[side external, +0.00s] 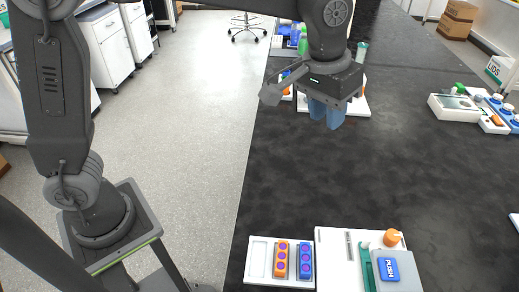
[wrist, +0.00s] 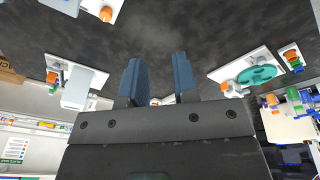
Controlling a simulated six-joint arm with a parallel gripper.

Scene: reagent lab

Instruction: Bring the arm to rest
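My gripper (side external: 327,112) hangs over the black bench top (side external: 330,175), its blue fingers pointing down. It is above the bench and apart from the things on it. In the wrist view my gripper (wrist: 157,82) shows two blue fingers spread apart with a clear gap between them. Nothing is held between them.
A white device with a PUSH button (side external: 389,268) and a white tray (side external: 259,254) with orange and blue racks stand at the front. Another white device (side external: 452,107) stands at the right. Several items stand behind my gripper. The bench middle is clear.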

